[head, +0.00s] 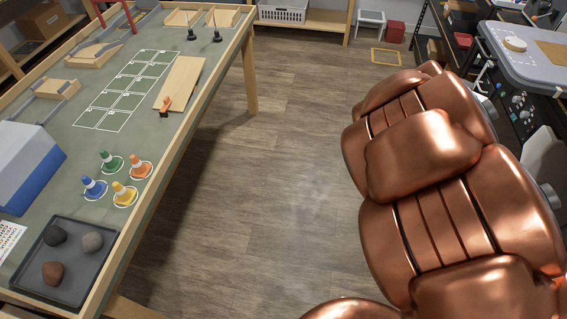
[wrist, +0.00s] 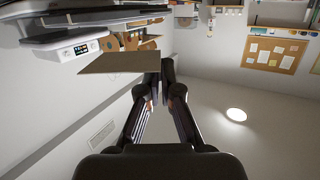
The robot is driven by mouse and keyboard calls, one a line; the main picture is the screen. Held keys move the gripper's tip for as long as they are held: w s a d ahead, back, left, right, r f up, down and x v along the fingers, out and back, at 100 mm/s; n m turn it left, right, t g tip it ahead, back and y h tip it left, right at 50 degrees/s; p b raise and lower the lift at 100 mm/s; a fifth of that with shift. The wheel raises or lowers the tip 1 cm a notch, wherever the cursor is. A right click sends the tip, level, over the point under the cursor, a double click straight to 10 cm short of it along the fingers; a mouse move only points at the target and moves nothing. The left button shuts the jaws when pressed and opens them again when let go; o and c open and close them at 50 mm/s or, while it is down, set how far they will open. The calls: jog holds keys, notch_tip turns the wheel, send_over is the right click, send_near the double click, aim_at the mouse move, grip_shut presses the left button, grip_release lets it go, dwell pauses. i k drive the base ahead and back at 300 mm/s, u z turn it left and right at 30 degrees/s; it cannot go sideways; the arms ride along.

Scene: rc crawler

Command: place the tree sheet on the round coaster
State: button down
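My gripper (wrist: 160,70) shows in the wrist view with its two dark fingers close together at the tips. A flat tan piece, which looks like the tree sheet (wrist: 115,62), reaches left from the fingertips and covers the left tip. It seems to be held, seen edge-near and tilted; no tree print shows. In the head view my copper arm covers the right side, and the gripper is out of view. A small pale round disc (head: 515,43), probably the round coaster, lies on the grey bench top at the upper right.
The grey bench top (head: 500,62) also carries a tan rectangle (head: 553,50). A long green bench (head: 75,150) on the left holds several cones, a tray of rocks (head: 40,285) and a blue-white box (head: 25,165). The wooden floor (head: 270,180) between is clear.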

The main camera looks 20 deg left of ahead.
aim_at(516, 41)
jog(key=u, duration=0.1)
jog(key=i, duration=1.8)
jog(key=u, duration=3.4)
jog(key=k, duration=0.4)
jog(key=u, duration=2.15)
jog(key=i, duration=0.8)
